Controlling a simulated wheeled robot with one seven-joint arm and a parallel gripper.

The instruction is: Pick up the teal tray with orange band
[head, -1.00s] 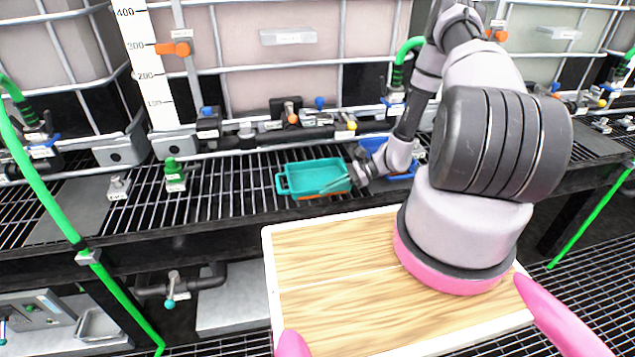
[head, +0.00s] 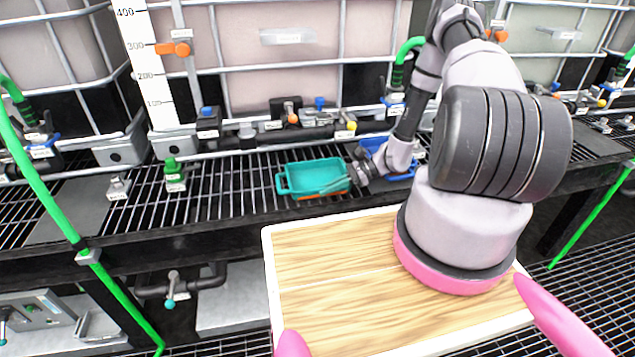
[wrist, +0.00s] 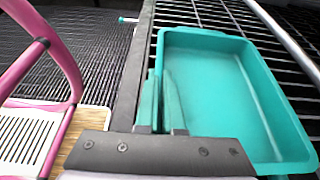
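The teal tray with orange band (head: 312,170) sits upright on the black grated shelf. A loop handle shows at its left end, and a little orange shows low on its front side. In the wrist view the tray (wrist: 225,90) fills the right half and its inside is empty. My gripper (head: 335,185) is at the tray's front right corner. In the wrist view the gripper's two fingers (wrist: 163,102) are close together at the tray's near wall, one inside and one outside, and look closed on it. The exact contact is partly hidden.
A blue tray (head: 409,175) sits behind my arm, right of the teal tray. A green valve fitting (head: 174,176) stands to the left. A pipe with valves (head: 250,140) runs behind. The grating between fitting and tray is clear.

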